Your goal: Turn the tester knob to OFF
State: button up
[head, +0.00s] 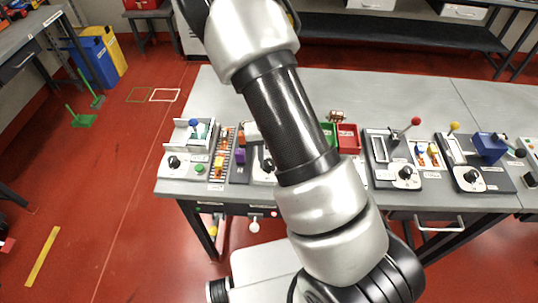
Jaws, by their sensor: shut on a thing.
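Several black knobs on white dials sit along the near side of the grey bench. One knob (174,162) is on the left station, one (267,165) is partly hidden by my arm, one (405,172) is on the station with a red-ball lever, and one (470,177) is on the station with a yellow-ball lever. I cannot tell which is the tester knob, and their settings are too small to read. My arm crosses the middle of the head view and runs out past the top edge. My gripper is not in view.
The grey bench (220,95) carries an orange battery row (221,155), a green bin (329,134), a red bin (347,139), a red-ball lever (415,121) and a blue block (489,147). Its back left top is bare.

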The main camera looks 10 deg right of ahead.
jog(key=shift+m, duration=0.8)
jog(key=m, duration=0.4)
jog(key=o, duration=0.9)
jog(key=shift+r, duration=0.1)
jog(key=shift+r, duration=1.7)
